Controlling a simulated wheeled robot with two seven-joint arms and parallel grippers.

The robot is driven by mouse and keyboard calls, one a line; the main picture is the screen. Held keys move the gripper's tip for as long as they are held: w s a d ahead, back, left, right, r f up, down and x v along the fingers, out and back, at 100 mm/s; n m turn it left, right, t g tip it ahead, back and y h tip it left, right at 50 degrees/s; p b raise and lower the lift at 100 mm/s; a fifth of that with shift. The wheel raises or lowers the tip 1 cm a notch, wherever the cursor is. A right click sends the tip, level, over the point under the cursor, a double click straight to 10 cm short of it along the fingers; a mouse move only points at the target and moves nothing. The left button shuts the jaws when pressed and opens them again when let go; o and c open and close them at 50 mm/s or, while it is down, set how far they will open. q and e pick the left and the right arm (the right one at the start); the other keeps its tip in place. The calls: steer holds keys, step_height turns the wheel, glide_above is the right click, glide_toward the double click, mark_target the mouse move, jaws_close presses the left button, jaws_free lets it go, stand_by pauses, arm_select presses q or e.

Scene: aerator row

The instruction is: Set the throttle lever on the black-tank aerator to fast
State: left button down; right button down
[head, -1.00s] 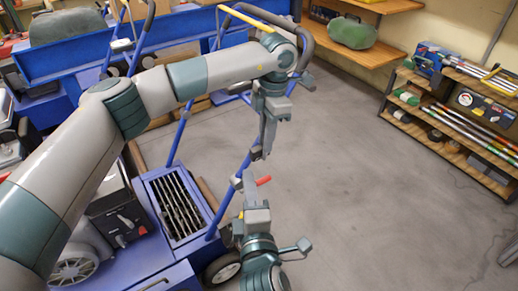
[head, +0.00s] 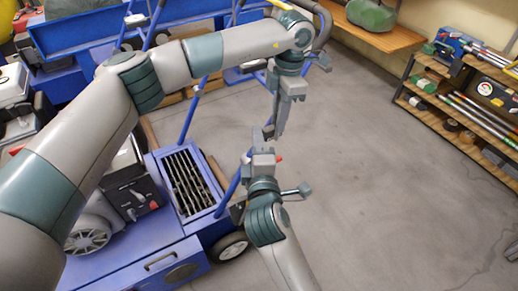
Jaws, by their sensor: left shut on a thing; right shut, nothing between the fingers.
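The near blue aerator stands at left with a dark engine and tank block (head: 130,180), partly behind my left arm. Its blue handle tube (head: 228,193) rises toward my grippers. A small red-tipped lever (head: 279,158) shows just right of my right gripper, its base hidden. I take it for the throttle lever, but its setting cannot be read. My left gripper (head: 270,132) points down, shut at the upper handle tube; the exact hold is hidden. My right gripper (head: 262,148) comes from below, shut and empty, beside the lever; contact cannot be told.
A slatted grate (head: 187,180) and a wheel (head: 229,247) belong to the near aerator. More blue machines stand behind it. A shelf (head: 455,125) with tools stands at right. The grey floor between is clear.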

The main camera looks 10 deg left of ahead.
steer(key=shift+w+d+f, duration=0.15)
steer(key=shift+w+d, duration=1.5)
steer(key=shift+w, duration=0.1)
